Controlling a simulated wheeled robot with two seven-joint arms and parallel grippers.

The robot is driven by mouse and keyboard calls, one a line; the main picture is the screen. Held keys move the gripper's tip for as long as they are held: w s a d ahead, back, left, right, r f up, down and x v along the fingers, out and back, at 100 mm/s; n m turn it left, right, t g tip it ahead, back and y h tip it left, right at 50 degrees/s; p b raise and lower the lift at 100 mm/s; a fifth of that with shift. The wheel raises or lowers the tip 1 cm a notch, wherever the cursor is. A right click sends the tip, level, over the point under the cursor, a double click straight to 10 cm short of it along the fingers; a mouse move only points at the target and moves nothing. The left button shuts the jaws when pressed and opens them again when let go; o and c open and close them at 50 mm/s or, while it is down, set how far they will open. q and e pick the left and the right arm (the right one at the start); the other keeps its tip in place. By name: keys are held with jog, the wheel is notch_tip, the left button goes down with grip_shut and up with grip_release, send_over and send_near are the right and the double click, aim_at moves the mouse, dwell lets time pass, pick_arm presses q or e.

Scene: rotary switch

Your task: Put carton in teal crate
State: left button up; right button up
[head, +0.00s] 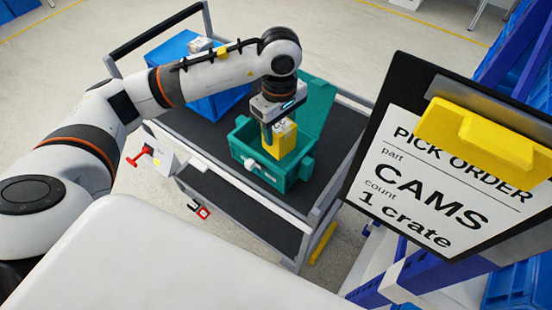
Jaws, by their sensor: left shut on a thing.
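The teal crate (262,163) stands on the dark top of a cart, with its lid (316,105) swung open toward the back right. A yellow carton (281,141) with a pale marking is at the crate's opening, its lower part hidden behind the crate's front wall. My left gripper (277,128) points down from above and is shut on the carton. I cannot tell whether the carton touches the crate floor. My right gripper does not show.
A blue crate (216,103) with a grey item (201,45) stands behind on the cart (205,146). A clipboard (420,165) with a pick order fills the right side. A red-handled switch box (168,155) is at the cart's left. A white surface (150,262) lies in front.

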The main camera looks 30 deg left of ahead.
pick_arm(q)
jog(key=w+a+f+n+b, duration=0.2)
jog(key=w+a+f+n, duration=0.25)
jog(key=n, duration=1.05)
jog(key=n+p, duration=0.2)
jog(key=n, duration=0.3)
send_over(273, 158)
notch_tip(273, 158, down, 10)
jog(key=shift+f, duration=0.2)
jog(key=shift+m, duration=0.3)
jog(key=shift+f, duration=0.1)
jog(key=o, duration=0.6)
jog(key=shift+f, duration=0.1)
jog(key=o, duration=0.4)
